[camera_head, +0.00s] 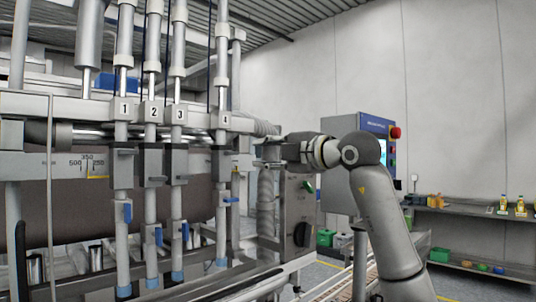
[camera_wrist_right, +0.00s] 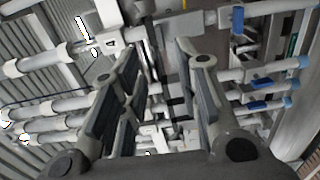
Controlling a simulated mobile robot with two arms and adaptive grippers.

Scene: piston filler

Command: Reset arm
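My right arm comes up from the lower right in the head view. Its gripper (camera_head: 270,148) reaches left to the filler's piston columns, near the column marked 4 (camera_head: 224,121). In the right wrist view the two fingers of the right gripper (camera_wrist_right: 158,75) stand apart with nothing seen gripped between them. Pipes and blocks of the filler show beyond the fingers. Whether the fingers touch the machine cannot be told. My left gripper is in neither view.
The piston filler's numbered columns with blue-handled valves (camera_head: 127,212) fill the left. A control cabinet (camera_head: 345,170) with a red button (camera_head: 395,132) stands behind my right arm. A shelf (camera_head: 470,212) with bottles and bins is at the right. A conveyor (camera_head: 335,289) runs below.

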